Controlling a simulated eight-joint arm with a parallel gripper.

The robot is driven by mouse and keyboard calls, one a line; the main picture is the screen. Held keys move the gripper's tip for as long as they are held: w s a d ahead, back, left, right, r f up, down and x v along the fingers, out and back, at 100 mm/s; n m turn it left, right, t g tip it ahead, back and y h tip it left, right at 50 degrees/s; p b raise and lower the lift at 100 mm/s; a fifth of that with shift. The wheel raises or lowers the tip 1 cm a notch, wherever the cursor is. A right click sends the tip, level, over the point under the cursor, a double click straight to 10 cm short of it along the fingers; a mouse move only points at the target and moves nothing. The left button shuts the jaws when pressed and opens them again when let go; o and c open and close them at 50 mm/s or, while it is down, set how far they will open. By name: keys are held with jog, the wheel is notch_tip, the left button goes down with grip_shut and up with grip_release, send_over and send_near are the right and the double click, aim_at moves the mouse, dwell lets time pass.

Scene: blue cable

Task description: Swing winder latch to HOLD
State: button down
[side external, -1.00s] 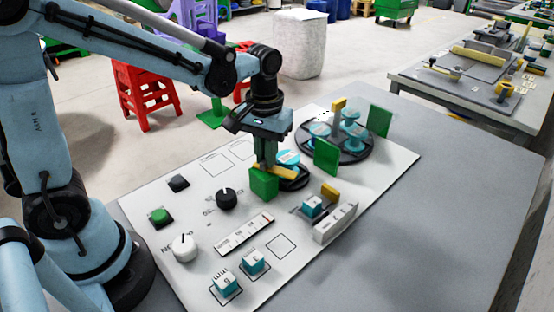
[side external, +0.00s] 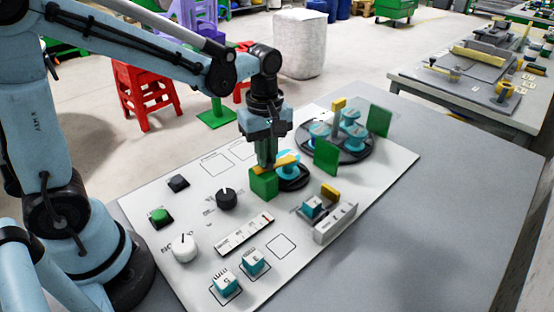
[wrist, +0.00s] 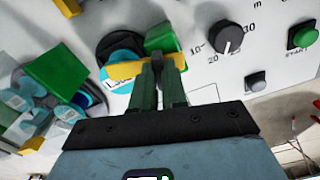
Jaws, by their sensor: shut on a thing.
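The winder is a black round base with a cyan spool (side external: 291,172) on the white panel. The latch is a yellow bar (side external: 285,160) lying across the winder beside a green block (side external: 264,184). In the wrist view the yellow latch (wrist: 128,71) crosses the cyan spool, with the green block (wrist: 161,37) just beyond its end. My gripper (side external: 265,167) points down and is shut on the latch near its end by the green block. The dark green fingers (wrist: 160,66) hide part of the bar in the wrist view. I cannot read a HOLD mark.
A black dial (side external: 227,199) and a green START button (side external: 159,216) are on the panel. A black turntable (side external: 345,152) with cyan spools and upright green plates stands behind right of the winder. A slotted holder (side external: 335,223) is in front. The grey table at right is clear.

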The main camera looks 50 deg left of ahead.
jog(key=shift+n, duration=1.6)
jog(key=c, duration=1.2)
grip_release()
jog(key=shift+o, duration=0.2)
jog(key=shift+r, duration=0.15)
notch_tip(320, 180, up, 12)
